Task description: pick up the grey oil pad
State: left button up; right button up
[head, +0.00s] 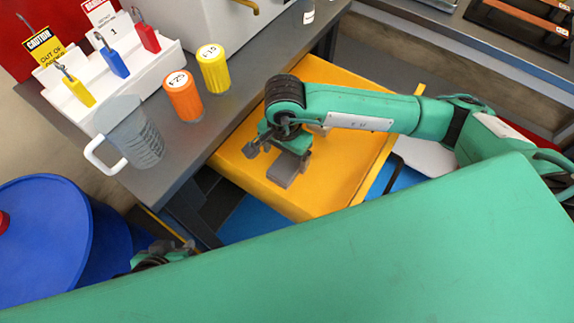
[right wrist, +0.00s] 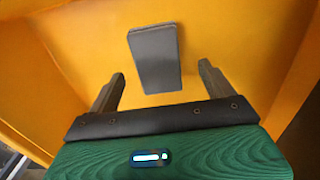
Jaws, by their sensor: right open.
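The grey oil pad (right wrist: 155,57) is a flat dark-grey slab lying in the yellow tray or bin (right wrist: 225,25).
A grey bench (head: 190,150) at upper left bears a measuring jug (head: 134,138), an orange canister (head: 183,96), a yellow canister (head: 213,69) and a white padlock holder (head: 160,62). A blue drum (head: 45,235) stands at left. Yellow walls surround the pad.

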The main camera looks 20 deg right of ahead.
aim_at(287, 163)
jog(key=f, duration=0.4)
jog(key=shift+d+f, duration=0.25)
jog(key=shift+f, duration=0.15)
pick_arm(q)
jog(key=shift+w+d+f+t, duration=0.1)
jog(key=shift+w+d+t, duration=0.2)
jog(key=shift+d, duration=0.1)
pick_arm(e)
jog(key=c, duration=1.2)
pick_arm(q)
jog(key=shift+s, duration=0.1)
pick_arm(e)
jog(key=shift+o, duration=0.2)
jog(key=shift+r, duration=0.15)
